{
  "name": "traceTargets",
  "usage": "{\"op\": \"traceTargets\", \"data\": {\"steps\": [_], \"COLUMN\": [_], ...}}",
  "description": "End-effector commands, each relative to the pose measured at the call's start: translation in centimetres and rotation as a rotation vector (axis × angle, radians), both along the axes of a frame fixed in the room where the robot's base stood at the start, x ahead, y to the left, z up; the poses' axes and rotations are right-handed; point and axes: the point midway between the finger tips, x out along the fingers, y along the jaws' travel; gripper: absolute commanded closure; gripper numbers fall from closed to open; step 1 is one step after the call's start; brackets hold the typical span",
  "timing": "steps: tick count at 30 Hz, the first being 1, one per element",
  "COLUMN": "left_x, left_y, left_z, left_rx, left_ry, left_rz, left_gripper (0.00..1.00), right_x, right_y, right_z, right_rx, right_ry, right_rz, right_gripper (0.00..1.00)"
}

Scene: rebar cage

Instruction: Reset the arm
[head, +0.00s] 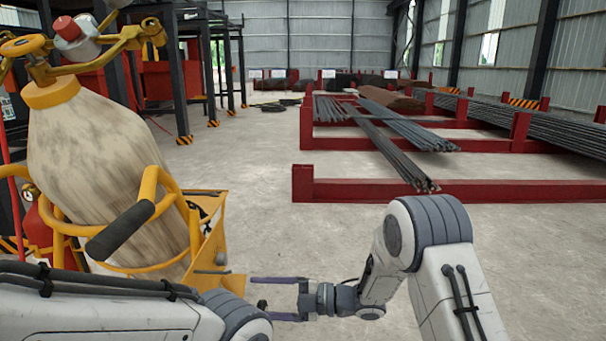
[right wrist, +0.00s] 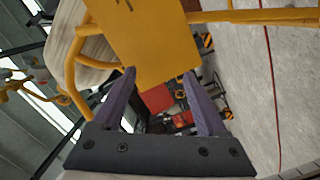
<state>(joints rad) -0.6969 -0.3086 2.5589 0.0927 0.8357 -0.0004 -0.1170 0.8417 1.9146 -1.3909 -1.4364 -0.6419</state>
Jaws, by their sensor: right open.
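My right arm reaches in from the lower right, and its gripper (head: 272,299) points left with two purple fingers apart and nothing between them. In the right wrist view the open fingers (right wrist: 160,76) point towards a yellow plate (right wrist: 150,40). That plate belongs to a yellow cart (head: 208,255), just left of the fingertips in the head view. I cannot tell whether the fingers touch it. My left arm crosses the lower left corner; its gripper is out of view.
A tan gas cylinder (head: 95,160) with a brass valve leans in the cart, close to my left arm. Red racks (head: 450,190) hold bundles of steel bars (head: 410,130) further back. Concrete floor (head: 250,160) between cart and racks is clear.

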Motion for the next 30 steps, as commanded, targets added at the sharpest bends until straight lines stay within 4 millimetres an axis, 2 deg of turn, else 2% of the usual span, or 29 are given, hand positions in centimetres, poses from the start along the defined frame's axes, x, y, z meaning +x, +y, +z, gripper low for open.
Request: {"op": "traceTargets", "data": {"steps": [1, 8, 13, 17, 20, 23, 26, 29, 30], "left_x": [0.0, 0.0, 0.0, 0.0, 0.0, 0.0, 0.0, 0.0, 0.0], "left_y": [0.0, 0.0, 0.0, 0.0, 0.0, 0.0, 0.0, 0.0, 0.0], "left_z": [0.8, 3.2, 6.0, 9.0, 12.2, 15.7, 19.0, 22.3, 23.6], "left_rx": [0.000, 0.000, 0.000, 0.000, 0.000, 0.000, 0.000, 0.000, 0.000], "left_ry": [0.000, 0.000, 0.000, 0.000, 0.000, 0.000, 0.000, 0.000, 0.000], "left_rz": [0.000, 0.000, 0.000, 0.000, 0.000, 0.000, 0.000, 0.000, 0.000], "left_gripper": [0.00, 0.00, 0.00, 0.00, 0.00, 0.00, 0.00, 0.00, 0.00], "right_x": [0.2, 1.8, 3.2, 3.8, 3.3, 1.3, -2.6, -8.2, -10.8], "right_y": [0.5, 1.5, 1.6, 1.0, -0.4, -2.7, -5.3, -8.0, -8.9], "right_z": [1.1, 4.0, 7.6, 11.4, 15.5, 19.5, 22.7, 25.5, 26.6], "right_rx": [-0.016, -0.112, -0.207, -0.287, -0.356, -0.424, -0.485, -0.550, -0.578], "right_ry": [0.000, 0.036, 0.092, 0.172, 0.278, 0.438, 0.634, 0.850, 0.943], "right_rz": [-0.015, -0.140, -0.296, -0.457, -0.627, -0.819, -0.993, -1.140, -1.192], "right_gripper": [0.24, 0.24, 0.24, 0.24, 0.24, 0.24, 0.24, 0.24, 0.24]}}
